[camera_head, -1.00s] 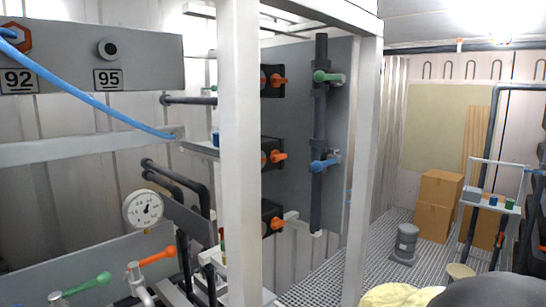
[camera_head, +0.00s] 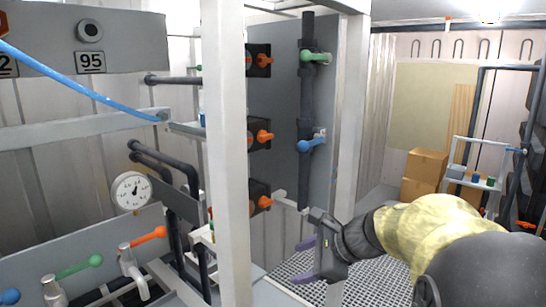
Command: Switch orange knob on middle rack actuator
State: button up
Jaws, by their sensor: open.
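Three black actuators with orange knobs sit in a column on the grey rack panel, seen between two white posts. The middle actuator's orange knob (camera_head: 264,136) points to the right. The upper orange knob (camera_head: 263,60) and the lower orange knob (camera_head: 264,202) are above and below it. The left parts of the actuators are hidden by the near white post. My gripper (camera_head: 303,262) is at the lower centre, its purple fingers apart and empty, pointing left. In the picture it is below and to the right of the middle knob, touching nothing that I can see.
A white post (camera_head: 225,150) stands in front of the actuators, and another post (camera_head: 348,110) is to their right. A dark pipe with a green handle (camera_head: 316,57) and a blue handle (camera_head: 311,145) runs beside the knobs. A pressure gauge (camera_head: 132,191) is at left. Boxes (camera_head: 424,168) stand behind.

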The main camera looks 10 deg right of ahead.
aim_at(269, 136)
jog(key=w+d+r+m+t+y, duration=0.1)
jog(key=d+r+m+t+y, duration=0.1)
jog(key=r, duration=0.9)
jog(key=w+d+r+m+t+y, duration=0.1)
jog(key=d+r+m+t, duration=0.4)
jog(key=r, duration=0.7)
jog(key=shift+w+m+t+y, duration=0.3)
jog(key=shift+w+m+y, duration=0.1)
jog(key=shift+y, duration=0.1)
jog(key=shift+r+p, duration=0.1)
jog(key=shift+p, duration=0.2)
jog(key=p+x, duration=0.7)
jog(key=x, duration=0.9)
jog(key=shift+w+a, duration=0.1)
jog(key=shift+w, duration=0.15)
jog(key=shift+w+a, duration=0.25)
jog(key=shift+w, duration=0.1)
jog(key=shift+c, duration=0.4)
